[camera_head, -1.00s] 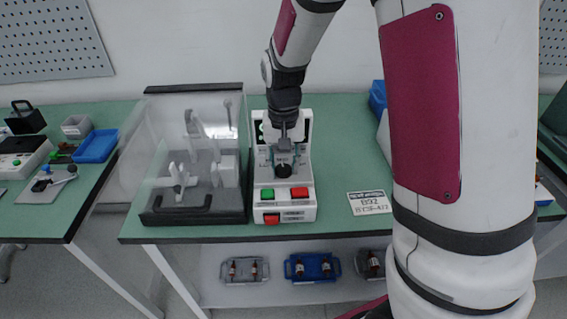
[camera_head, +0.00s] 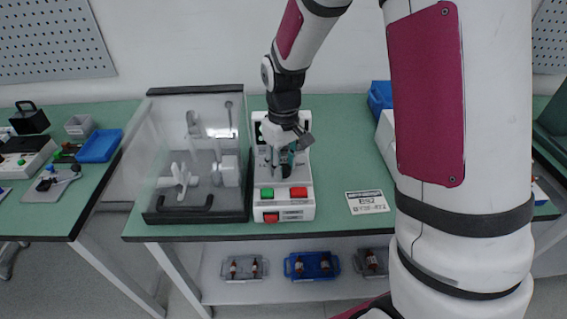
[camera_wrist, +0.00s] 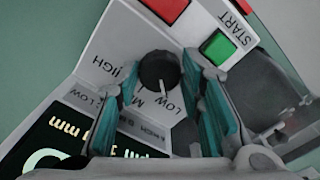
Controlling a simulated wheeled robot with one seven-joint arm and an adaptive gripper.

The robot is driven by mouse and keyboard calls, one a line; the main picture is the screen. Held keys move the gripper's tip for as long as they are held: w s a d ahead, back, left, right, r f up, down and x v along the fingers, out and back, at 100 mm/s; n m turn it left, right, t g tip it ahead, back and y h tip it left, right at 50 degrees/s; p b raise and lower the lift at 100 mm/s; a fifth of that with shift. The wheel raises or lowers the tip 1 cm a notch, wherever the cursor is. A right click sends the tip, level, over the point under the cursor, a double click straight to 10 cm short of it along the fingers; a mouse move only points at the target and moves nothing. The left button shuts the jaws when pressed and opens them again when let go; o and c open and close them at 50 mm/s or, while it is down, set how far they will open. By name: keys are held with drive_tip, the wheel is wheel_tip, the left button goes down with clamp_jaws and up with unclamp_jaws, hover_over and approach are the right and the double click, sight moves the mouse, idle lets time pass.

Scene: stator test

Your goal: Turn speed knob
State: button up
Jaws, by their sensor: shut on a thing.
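The speed knob (camera_wrist: 159,69) is black and round with a white pointer line. In the wrist view the words LOW, MID and HIGH are printed around it, and the pointer lies close to LOW. My gripper (camera_wrist: 160,82) has its teal fingers on both sides of the knob, shut on it. In the head view my gripper (camera_head: 287,160) reaches down over the white control box (camera_head: 267,206), and the knob is mostly hidden by the fingers.
A green START button (camera_head: 267,193) and a red button (camera_head: 299,193) sit just in front of the knob. A clear-covered fixture (camera_head: 240,215) stands close to the left. A label card (camera_head: 367,202) lies to the right, with bare green table around it.

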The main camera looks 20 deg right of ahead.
sight(284, 168)
idle(0.5)
drive_tip(key=o, duration=1.2)
drive_tip(key=shift+c, duration=0.2)
wheel_tip(284, 168, up, 12)
drive_tip(key=s+r+m+t+p, duration=0.1)
drive_tip(key=s+r, duration=0.3)
drive_tip(key=s, duration=0.8)
drive_tip(key=s+r+m+t, duration=0.3)
drive_tip(key=s+r, duration=0.2)
drive_tip(key=s, duration=0.8)
drive_tip(key=shift+s+d+r+p, duration=0.15)
drive_tip(key=shift+d+r+p, duration=0.1)
drive_tip(key=shift+p, duration=0.15)
